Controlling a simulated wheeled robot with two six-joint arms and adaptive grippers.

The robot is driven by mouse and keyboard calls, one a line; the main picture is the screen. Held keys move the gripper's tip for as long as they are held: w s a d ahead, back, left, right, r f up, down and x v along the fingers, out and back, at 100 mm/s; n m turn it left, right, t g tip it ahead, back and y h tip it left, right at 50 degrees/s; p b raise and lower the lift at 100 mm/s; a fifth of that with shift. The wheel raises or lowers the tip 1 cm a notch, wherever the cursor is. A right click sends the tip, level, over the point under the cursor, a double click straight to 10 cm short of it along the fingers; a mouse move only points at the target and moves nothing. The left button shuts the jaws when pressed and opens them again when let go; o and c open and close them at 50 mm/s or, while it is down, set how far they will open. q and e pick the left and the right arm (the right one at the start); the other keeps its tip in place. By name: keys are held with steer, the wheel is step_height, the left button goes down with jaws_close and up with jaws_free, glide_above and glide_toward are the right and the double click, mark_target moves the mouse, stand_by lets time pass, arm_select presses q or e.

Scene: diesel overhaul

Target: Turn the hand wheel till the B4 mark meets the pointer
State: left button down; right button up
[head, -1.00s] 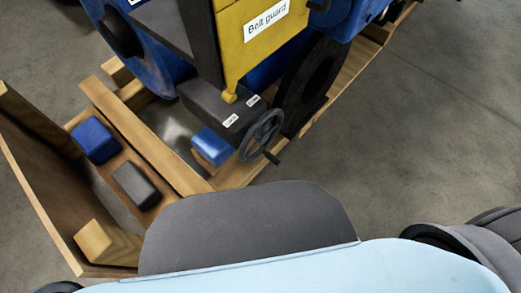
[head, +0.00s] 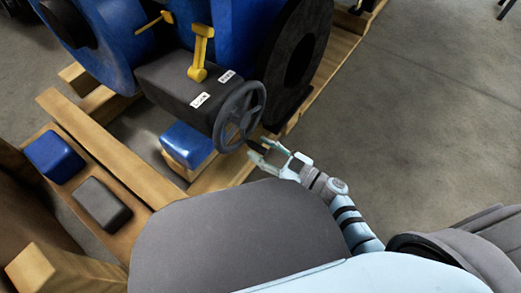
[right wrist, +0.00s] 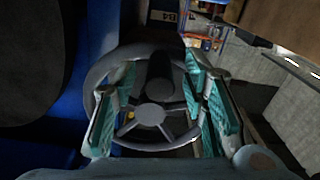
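The dark grey hand wheel (head: 240,116) stands on the end of a dark grey box (head: 184,84) on the blue engine. My right gripper (head: 263,152) is at the wheel's lower right, near its dark crank handle. In the right wrist view the wheel (right wrist: 153,142) lies beyond the open teal-padded fingers (right wrist: 163,92). The dark handle (right wrist: 160,76) shows between them, with gaps at both sides. A dark plate marked B4 (right wrist: 187,16) shows at the top of that view. I cannot make out the pointer. My left gripper is not in view.
A yellow lever (head: 201,50) rises from the grey box, which bears two small white labels. A blue block (head: 187,144) sits below the wheel on the wooden frame. A wooden tray at left holds blue and grey blocks.

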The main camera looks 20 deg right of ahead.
steer(key=shift+w+a, duration=0.35)
steer(key=shift+w, duration=0.1)
jaws_close()
steer(key=shift+s, duration=0.1)
